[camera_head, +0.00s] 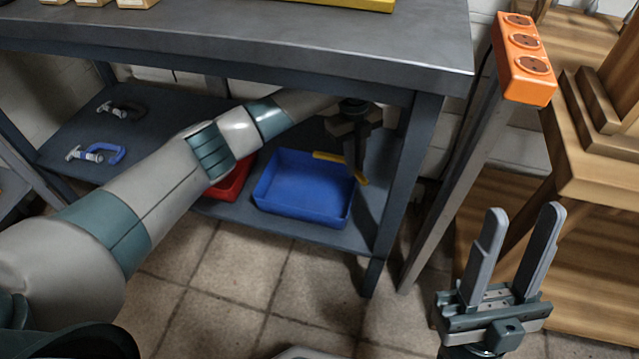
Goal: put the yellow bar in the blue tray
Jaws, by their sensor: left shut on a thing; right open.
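The blue tray (303,188) sits on the lower shelf of the grey workbench, near its right front leg. My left arm reaches in under the bench top, and my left gripper (356,170) points down at the tray's right back side. It is shut on the yellow bar (328,156), which shows on both sides of the fingers. The bar looks close to the tray's rim; I cannot tell whether it touches it. My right gripper (520,225) is open and empty, in front of the bench on the right, fingers pointing up.
A red tray (236,183) stands left of the blue tray, partly behind my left arm. Clamps (97,153) lie on the shelf at left. The bench top (250,38) is above my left gripper. An orange socket block (524,60) and wooden furniture (600,150) stand at right.

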